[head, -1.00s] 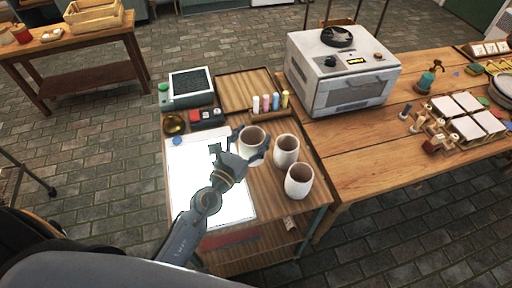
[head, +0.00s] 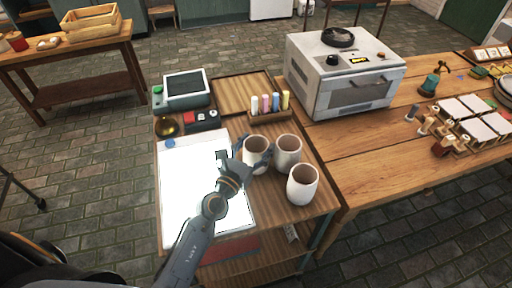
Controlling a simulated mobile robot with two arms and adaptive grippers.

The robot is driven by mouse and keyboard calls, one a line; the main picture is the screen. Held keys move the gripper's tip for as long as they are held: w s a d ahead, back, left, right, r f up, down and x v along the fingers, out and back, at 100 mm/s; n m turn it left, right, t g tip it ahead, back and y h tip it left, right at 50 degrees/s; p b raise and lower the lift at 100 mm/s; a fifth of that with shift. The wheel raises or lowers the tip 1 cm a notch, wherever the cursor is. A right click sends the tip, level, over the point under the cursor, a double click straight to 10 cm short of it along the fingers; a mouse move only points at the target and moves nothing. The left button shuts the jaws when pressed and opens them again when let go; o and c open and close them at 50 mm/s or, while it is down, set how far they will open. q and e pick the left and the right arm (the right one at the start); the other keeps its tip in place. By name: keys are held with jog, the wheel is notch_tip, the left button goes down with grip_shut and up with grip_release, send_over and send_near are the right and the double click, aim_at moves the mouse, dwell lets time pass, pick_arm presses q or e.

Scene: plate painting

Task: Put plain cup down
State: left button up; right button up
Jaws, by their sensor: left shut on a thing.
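Three plain white cups with brown insides are at the right side of the small wooden table (head: 236,93). My left gripper (head: 258,157) is shut on the leftmost cup (head: 257,143), its fingers around the cup's sides. That cup is upright, right of the white sheet (head: 185,195). I cannot tell whether its base touches the table, since the gripper hides part of it. The second cup (head: 288,150) stands close to its right. The third cup (head: 302,186) stands nearer to me. My right gripper is not in view.
A rack of coloured sticks (head: 270,106) stands just behind the cups. A white kiln-like box (head: 340,85) is on the larger table at the right.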

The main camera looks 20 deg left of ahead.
pick_arm(q)
jog(key=shift+f, duration=0.2)
jog(key=o, duration=1.8)
